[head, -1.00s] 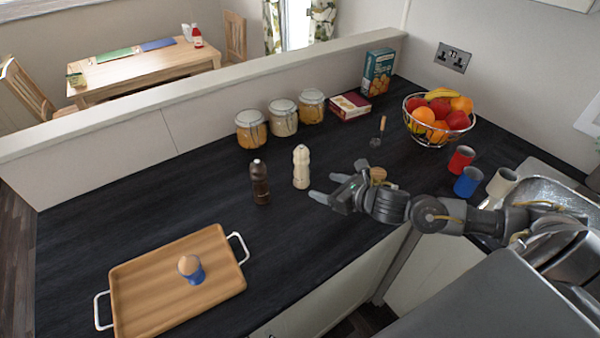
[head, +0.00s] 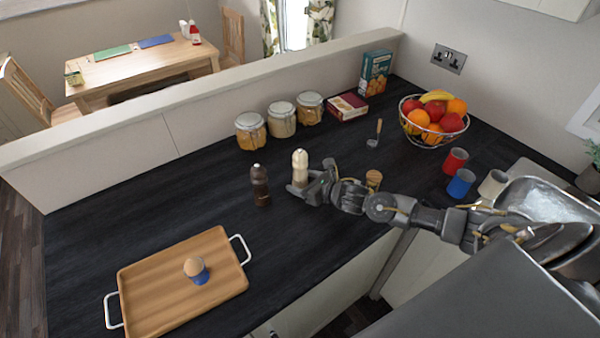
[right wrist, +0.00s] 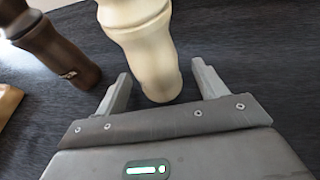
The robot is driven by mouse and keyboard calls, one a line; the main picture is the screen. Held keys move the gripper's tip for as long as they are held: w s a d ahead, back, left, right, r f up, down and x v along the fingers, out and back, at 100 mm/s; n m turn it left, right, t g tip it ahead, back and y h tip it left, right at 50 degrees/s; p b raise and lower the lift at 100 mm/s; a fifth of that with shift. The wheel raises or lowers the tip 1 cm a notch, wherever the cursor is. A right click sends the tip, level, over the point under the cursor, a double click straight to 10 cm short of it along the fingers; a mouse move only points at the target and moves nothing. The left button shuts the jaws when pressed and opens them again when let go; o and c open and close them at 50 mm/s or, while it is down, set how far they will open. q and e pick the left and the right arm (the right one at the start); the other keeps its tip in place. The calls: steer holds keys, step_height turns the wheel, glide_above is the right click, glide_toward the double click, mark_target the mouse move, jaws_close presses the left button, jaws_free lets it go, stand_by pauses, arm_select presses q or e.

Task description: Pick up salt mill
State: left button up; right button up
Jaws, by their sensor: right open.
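The cream mill (head: 300,160), which looks like the salt mill, stands upright on the dark counter. A dark brown mill (head: 260,185) stands just left of it. My right gripper (head: 309,182) is open at the cream mill's lower part, which it partly hides in the head view. In the right wrist view, the cream mill (right wrist: 150,50) rises between the two open fingers (right wrist: 161,72), its base in front of the palm. The dark mill (right wrist: 55,50) is outside the left finger. I cannot tell whether a finger touches the cream mill. My left gripper is not in view.
A wooden tray (head: 160,312) with an egg in a blue cup (head: 198,270) lies front left. Glass jars (head: 250,132) stand behind the mills. A wooden-topped item (head: 374,177) is beside my right arm. Cups (head: 461,183) and a fruit bowl (head: 433,140) are to the right.

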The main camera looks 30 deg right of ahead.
steer(key=c, duration=1.1)
steer(key=shift+c, duration=0.4)
steer(key=shift+r, duration=0.1)
steer(key=shift+r+b, duration=0.6)
steer(key=shift+b, duration=0.1)
steer(key=shift+r+b, duration=0.5)
steer(key=shift+r, duration=0.2)
steer(key=s+a+r+b, duration=0.3)
steer(key=s+a+r, duration=0.1)
steer(key=s+r, duration=0.6)
steer(key=shift+s+r, duration=0.15)
steer(key=shift+s, duration=1.6)
